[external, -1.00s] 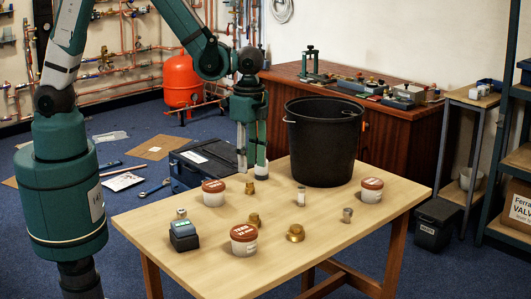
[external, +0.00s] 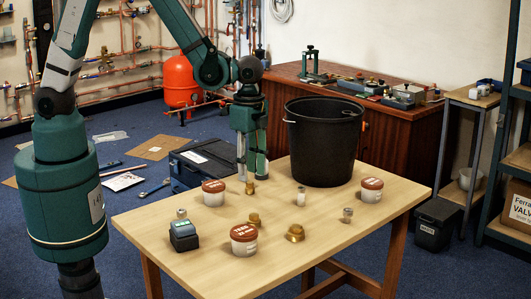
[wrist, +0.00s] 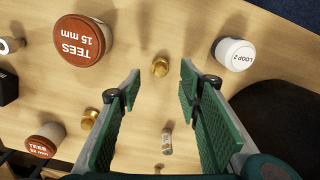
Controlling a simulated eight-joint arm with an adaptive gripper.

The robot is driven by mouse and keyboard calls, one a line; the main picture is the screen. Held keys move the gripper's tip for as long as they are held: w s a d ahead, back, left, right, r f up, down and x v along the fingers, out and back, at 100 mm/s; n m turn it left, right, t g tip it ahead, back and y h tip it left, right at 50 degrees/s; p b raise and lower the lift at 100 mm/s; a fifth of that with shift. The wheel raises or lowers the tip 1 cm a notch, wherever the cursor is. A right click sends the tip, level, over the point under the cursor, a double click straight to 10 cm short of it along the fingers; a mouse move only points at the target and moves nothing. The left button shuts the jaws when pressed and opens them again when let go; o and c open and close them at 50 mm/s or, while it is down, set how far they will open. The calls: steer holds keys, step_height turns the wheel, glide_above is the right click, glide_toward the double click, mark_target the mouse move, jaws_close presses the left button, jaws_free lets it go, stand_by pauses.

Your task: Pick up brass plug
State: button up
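A small brass piece (external: 250,187), probably the brass plug, stands upright on the table near its back edge. In the wrist view the brass piece (wrist: 159,67) lies ahead of the gap between my fingers. My gripper (wrist: 160,85) is open and empty. In the external view my gripper (external: 251,177) points down just above and around this brass piece; I cannot tell whether it touches. Two other brass pieces stand nearer the front: a flared one (external: 254,219) and a wider one (external: 295,233).
A large black bucket (external: 321,145) stands to the right.

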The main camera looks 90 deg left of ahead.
mark_target(250, 182)
steer(key=shift+f+b, duration=0.6)
steer(key=shift+f, duration=1.9)
steer(key=c, duration=1)
steer(key=shift+r, duration=0.1)
steer(key=shift+r+p, duration=1.05)
steer(key=shift+r, duration=3.85)
